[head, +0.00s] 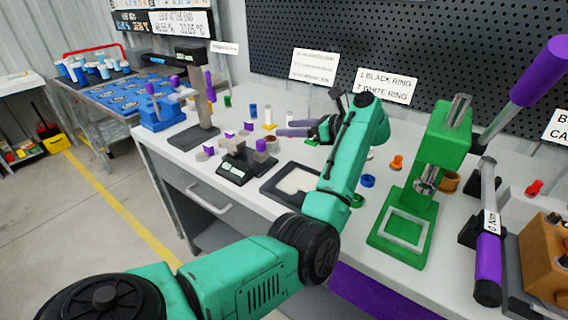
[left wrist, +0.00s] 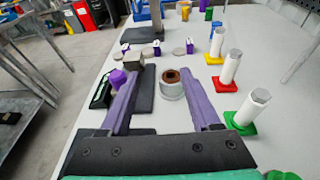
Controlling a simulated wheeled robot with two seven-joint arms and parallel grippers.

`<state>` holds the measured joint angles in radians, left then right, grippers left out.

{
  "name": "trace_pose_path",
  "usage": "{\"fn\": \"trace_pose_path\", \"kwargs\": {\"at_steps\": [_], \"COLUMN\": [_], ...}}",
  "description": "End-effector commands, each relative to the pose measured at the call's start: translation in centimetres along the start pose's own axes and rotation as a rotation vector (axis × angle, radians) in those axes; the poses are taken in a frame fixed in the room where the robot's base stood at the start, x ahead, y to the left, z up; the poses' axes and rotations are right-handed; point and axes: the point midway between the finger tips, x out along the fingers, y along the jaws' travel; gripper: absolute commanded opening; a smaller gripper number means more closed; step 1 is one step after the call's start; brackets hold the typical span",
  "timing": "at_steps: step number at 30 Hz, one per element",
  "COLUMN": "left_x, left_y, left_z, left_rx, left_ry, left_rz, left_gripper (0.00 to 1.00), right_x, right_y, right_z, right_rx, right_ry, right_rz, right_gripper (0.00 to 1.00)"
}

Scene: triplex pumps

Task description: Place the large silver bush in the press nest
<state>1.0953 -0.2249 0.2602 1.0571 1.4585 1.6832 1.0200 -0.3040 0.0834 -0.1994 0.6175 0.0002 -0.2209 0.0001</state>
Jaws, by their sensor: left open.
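The large silver bush (left wrist: 172,91) appears in the left wrist view as a short grey cylinder on the bench, with a brown ring-shaped part (left wrist: 188,78) right at it. I cannot tell whether the brown part sits in it or behind it. My left gripper (left wrist: 160,82) is open, its purple fingers on either side of the bush, with nothing clamped. In the head view the left gripper (head: 284,128) reaches over the bench, and the bush is hard to make out. The green press (head: 440,150) stands to the right, with a square-framed nest (head: 405,228) on its base. My right gripper is not in view.
A black scale (head: 236,167) and dark tray (head: 278,190) lie near the bench front. White cylinders on coloured bases (left wrist: 230,67) stand to the right of the fingers in the left wrist view. A purple-handled tool (head: 488,260) lies right of the press.

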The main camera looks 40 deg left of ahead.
Motion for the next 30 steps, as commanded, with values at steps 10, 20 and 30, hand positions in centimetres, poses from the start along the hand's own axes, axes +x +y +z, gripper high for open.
{"fn": "trace_pose_path", "kwargs": {"at_steps": [10,20,30], "left_x": [3.7,9.3,12.7], "left_y": [-1.3,-1.6,-1.9], "left_z": [-2.8,-3.4,-4.2], "left_rx": [-0.008,-0.006,-0.008], "left_ry": [0.097,0.094,0.097], "left_rz": [-0.055,-0.058,-0.061], "left_gripper": [0.64,0.64,0.64], "right_x": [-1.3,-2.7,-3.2], "right_y": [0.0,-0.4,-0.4], "right_z": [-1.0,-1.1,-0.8], "right_rx": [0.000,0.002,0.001], "right_ry": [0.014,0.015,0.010], "right_rz": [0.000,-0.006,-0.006], "right_gripper": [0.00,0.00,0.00]}}
